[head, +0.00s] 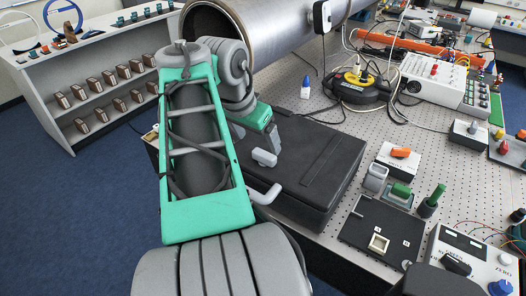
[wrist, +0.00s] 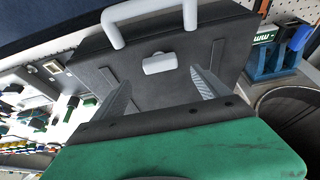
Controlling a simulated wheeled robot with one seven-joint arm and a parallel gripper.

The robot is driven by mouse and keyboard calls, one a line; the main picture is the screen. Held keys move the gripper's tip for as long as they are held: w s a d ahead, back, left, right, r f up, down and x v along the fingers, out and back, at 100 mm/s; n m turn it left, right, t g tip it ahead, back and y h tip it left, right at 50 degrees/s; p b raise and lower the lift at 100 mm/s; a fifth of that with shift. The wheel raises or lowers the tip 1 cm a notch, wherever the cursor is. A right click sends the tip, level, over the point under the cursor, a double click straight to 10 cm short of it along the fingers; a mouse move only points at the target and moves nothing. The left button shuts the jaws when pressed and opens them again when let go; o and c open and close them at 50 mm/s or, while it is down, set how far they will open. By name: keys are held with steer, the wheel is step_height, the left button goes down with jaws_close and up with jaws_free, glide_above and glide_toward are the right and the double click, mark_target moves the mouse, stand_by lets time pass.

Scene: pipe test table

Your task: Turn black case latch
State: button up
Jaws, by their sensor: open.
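The black case (head: 312,160) lies flat on the perforated table, lid up. Its light grey latch (head: 264,157) is a short bar on the lid, near the handle (head: 265,195). In the wrist view the latch (wrist: 160,64) lies crosswise, slightly tilted, with the pale handle (wrist: 150,22) beyond it. My gripper (wrist: 161,80) is open and empty above the lid. Its two grey fingers are spread wide, and the latch shows ahead between their tips, apart from both. In the head view my gripper (head: 256,136) is partly hidden by my arm.
A large metal pipe (head: 270,28) lies behind the case. A black panel (head: 381,228) and switch boxes (head: 398,158) stand to its right. A black-and-yellow cable reel (head: 358,86) and loose cables lie farther back. A shelf (head: 100,80) stands at left.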

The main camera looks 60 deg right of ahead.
mark_target(264, 154)
steer(key=x, duration=0.7)
steer(key=shift+f+b, duration=0.25)
steer(key=shift+b, duration=0.1)
steer(key=shift+c, duration=0.3)
steer(key=shift+w, duration=0.1)
steer(key=c, duration=1.3)
